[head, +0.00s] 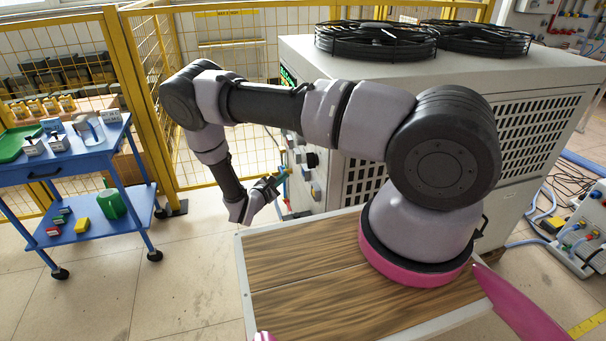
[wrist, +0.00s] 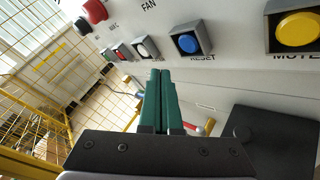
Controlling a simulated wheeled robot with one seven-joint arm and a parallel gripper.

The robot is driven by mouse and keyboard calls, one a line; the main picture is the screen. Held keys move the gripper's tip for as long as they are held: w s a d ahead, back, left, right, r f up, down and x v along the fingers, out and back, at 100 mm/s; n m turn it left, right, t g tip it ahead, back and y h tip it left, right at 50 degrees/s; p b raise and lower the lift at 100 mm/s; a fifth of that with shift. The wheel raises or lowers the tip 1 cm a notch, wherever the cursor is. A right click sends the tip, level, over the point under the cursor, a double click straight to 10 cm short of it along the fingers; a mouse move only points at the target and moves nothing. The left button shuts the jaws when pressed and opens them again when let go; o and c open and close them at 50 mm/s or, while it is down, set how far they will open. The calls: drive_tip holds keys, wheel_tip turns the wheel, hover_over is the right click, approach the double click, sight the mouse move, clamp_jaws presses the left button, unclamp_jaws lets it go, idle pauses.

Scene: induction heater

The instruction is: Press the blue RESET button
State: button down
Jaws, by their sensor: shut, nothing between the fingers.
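The blue RESET button (wrist: 187,43) sits in a dark square frame on the pale panel in the wrist view, with the word RESET printed under it. My gripper (wrist: 161,75) has its green fingers together with nothing between them. In that picture the fingertips are below and a little left of the blue button; I cannot tell their distance from the panel. In the head view my gripper (head: 274,180) is beside the left face of the big grey machine (head: 325,110). The blue button cannot be made out there.
A yellow button (wrist: 297,29) is right of the blue one. A white button (wrist: 142,48), a red knob (wrist: 95,11) and smaller buttons are to its left. A yellow mesh fence (head: 190,130) stands behind my arm. A blue cart (head: 75,160) stands at the left.

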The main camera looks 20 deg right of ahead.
sight(302, 171)
drive_tip(key=shift+d, duration=1.8)
drive_tip(key=shift+d, duration=0.1)
idle(0.6)
drive_tip(key=shift+d, duration=0.3)
drive_tip(key=shift+d, duration=0.55)
idle(0.8)
drive_tip(key=shift+a, duration=0.9)
drive_tip(key=shift+a, duration=2.55)
